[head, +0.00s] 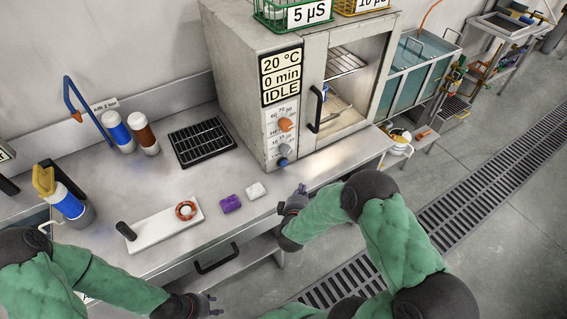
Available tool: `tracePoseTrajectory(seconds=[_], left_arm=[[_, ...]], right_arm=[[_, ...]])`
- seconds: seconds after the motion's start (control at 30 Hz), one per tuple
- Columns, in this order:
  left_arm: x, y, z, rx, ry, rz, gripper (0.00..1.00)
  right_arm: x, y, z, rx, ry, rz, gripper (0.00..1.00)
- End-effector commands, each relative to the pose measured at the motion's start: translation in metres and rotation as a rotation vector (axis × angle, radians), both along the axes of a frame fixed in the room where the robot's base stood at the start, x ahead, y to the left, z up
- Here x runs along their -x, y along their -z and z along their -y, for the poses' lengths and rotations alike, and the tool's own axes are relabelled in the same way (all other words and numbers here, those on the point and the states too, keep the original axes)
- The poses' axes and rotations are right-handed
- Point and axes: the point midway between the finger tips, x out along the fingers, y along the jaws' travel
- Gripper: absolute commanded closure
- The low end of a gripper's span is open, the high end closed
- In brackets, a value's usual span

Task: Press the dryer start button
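The dryer (236,75) is a grey box on the steel bench, with a windowed door and a dark handle at its right. Its display (281,76) reads 20 °C, 0 min, IDLE. Below it are an orange knob (285,125), a grey dial knob (283,149) and a small blue button-like part (283,162) at the panel's bottom; no start label is legible. My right gripper (297,196) is at the bench's front edge, below and apart from the panel; its fingers are too small to judge. My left gripper (212,304) is low in front of the bench, apparently open and empty.
Bottles (117,132) stand at left. Baskets sit on the dryer.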

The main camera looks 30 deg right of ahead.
Motion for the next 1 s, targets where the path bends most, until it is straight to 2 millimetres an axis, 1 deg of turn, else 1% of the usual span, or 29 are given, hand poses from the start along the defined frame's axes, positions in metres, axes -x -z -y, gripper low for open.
tracePoseTrajectory(seconds=[0.23,0.37,0.8,1.0], left_arm=[[0.000,0.001,0.000,0.000,0.000,0.000,0.60],[0.000,0.005,0.000,0.000,0.000,0.000,0.60],[0.000,0.028,0.000,0.000,0.000,0.000,0.60],[0.000,0.031,0.000,0.000,0.000,0.000,0.60]], right_arm=[[-0.002,0.000,0.000,-0.001,-0.001,0.000,1.00],[-0.011,0.001,-0.001,-0.001,0.000,0.004,1.00],[-0.064,0.002,-0.006,-0.004,-0.002,0.003,1.00],[-0.081,0.001,-0.007,-0.003,-0.001,0.000,1.00]])
